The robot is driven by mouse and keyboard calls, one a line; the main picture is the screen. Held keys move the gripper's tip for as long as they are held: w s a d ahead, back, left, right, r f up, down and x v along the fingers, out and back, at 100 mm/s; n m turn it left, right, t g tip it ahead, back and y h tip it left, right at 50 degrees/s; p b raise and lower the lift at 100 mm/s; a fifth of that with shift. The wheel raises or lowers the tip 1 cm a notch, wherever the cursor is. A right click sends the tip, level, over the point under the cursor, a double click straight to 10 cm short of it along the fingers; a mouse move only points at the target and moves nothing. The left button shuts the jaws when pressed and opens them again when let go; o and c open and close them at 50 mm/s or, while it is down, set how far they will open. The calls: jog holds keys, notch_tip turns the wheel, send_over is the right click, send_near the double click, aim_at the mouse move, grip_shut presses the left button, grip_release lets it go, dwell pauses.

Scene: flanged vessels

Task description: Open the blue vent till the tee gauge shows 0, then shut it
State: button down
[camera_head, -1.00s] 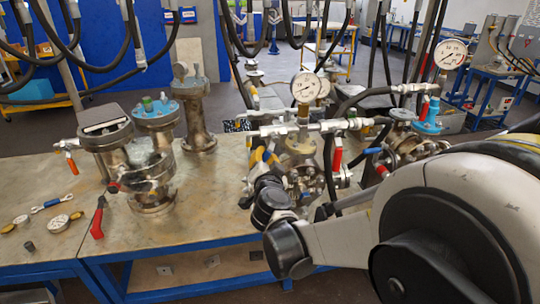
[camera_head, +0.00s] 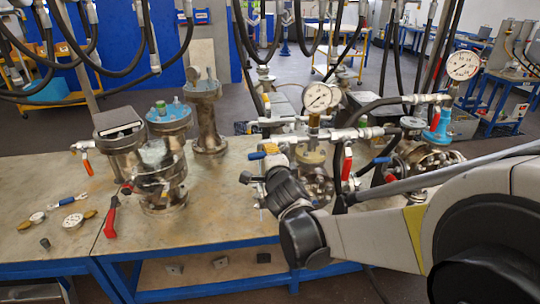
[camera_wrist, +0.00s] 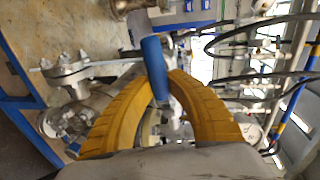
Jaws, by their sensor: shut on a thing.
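A blue lever handle (camera_wrist: 155,68) stands between the yellow fingers of my gripper (camera_wrist: 165,88) in the wrist view, and the gripper is shut on it. In the head view my gripper (camera_head: 277,176) is at the left side of the middle vessel, with its fingers mostly hidden. Blue handle ends (camera_head: 257,155) show beside it. A white dial gauge (camera_head: 318,97) stands above the middle vessel's pipe tee (camera_head: 312,135). Its dark needle is visible, but the figures are too small to read.
A red-handled lever (camera_head: 347,163) hangs just right of the middle vessel. Another gauge (camera_head: 463,65) stands at the right. Flanged vessels (camera_head: 160,175) stand left on the bench (camera_head: 215,220), with a red lever (camera_head: 111,215) and loose gauges nearby. Black hoses hang overhead.

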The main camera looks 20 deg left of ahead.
jog(key=shift+r+m, duration=0.25)
jog(key=shift+m, duration=0.15)
jog(key=c, duration=1.3)
grip_release()
jog(key=shift+s, duration=0.1)
jog(key=v, duration=1.1)
jog(key=shift+s+d+r, duration=0.15)
jog(key=shift+s+d, duration=0.1)
jog(key=shift+d, duration=0.05)
